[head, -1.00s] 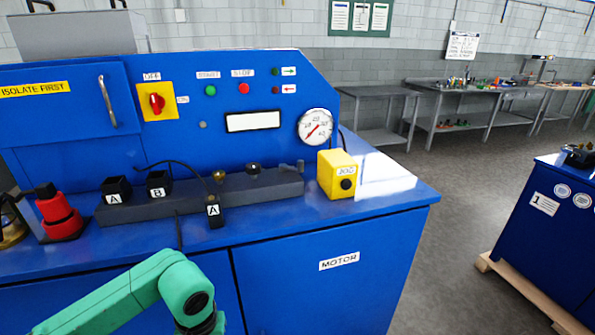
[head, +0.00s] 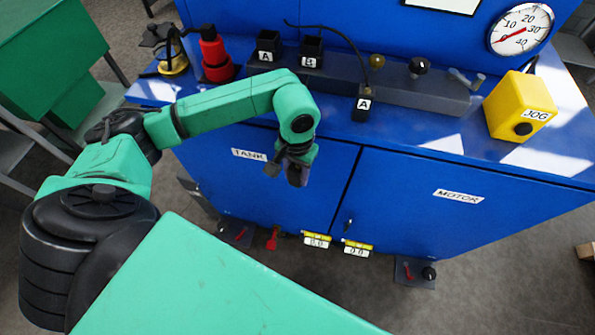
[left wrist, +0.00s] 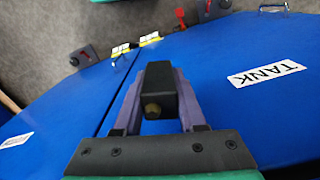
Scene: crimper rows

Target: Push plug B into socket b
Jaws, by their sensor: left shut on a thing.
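The sockets are two black open-topped boxes on a dark grey rail: socket A (head: 265,44) and, to its right, socket B (head: 311,48), whose printed letter is a capital. My left gripper (head: 298,172) hangs in front of the blue cabinet, below and in front of the sockets. In the left wrist view my left gripper (left wrist: 157,88) is shut on a black block with a brass-coloured round end (left wrist: 158,78). No letter shows on the block, so I cannot tell that it is plug B. Another black plug marked A (head: 361,107) sits at the rail's front edge, on a black cable. My right gripper is out of view.
The dark grey rail (head: 430,96) carries knobs right of the sockets. A red stacked part (head: 214,58) stands left of socket A, and a yellow JOG box (head: 519,106) stands at the right. The blue counter's front strip is mostly clear.

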